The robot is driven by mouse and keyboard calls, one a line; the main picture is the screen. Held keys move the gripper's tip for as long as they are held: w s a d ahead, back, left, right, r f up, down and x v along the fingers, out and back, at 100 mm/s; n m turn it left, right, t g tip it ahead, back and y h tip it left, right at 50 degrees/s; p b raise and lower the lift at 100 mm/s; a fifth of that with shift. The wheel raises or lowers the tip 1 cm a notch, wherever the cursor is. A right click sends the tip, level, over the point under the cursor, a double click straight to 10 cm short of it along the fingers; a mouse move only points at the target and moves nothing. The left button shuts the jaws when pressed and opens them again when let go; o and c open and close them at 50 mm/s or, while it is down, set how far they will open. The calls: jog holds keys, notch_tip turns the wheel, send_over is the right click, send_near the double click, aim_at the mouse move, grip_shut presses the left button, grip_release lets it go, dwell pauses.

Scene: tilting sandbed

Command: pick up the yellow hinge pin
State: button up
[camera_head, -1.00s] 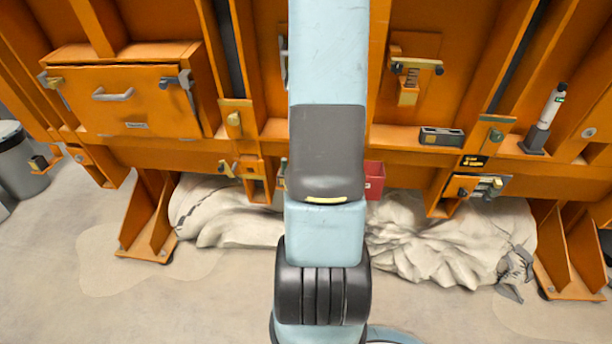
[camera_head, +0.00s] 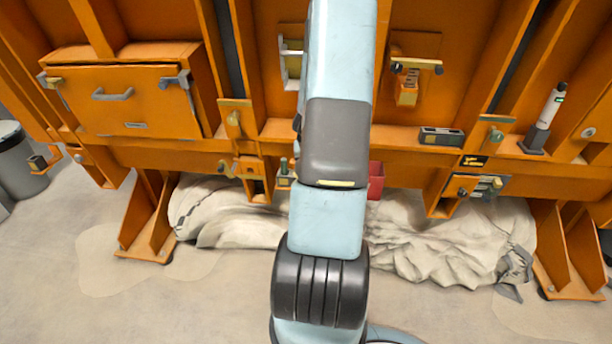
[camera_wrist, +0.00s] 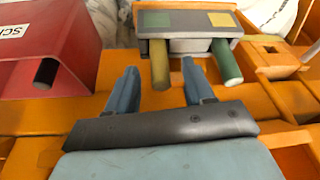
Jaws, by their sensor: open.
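My gripper (camera_wrist: 158,68) is open, with one blue finger on each side of the yellow pin in the picture. A gap shows on both sides, and I cannot tell how deep the pin lies between the fingers. In the head view my arm hides the gripper and the yellow pin.
A red box (camera_wrist: 75,40) with a white label and a dark round-ended rod stands left in the wrist view. An orange block with a square hole (camera_wrist: 272,50) is at the right. In the head view, crumpled cloth (camera_head: 440,240) lies under the orange frame (camera_head: 330,135).

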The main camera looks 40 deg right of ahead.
jog(key=shift+x, duration=0.85)
grip_shut()
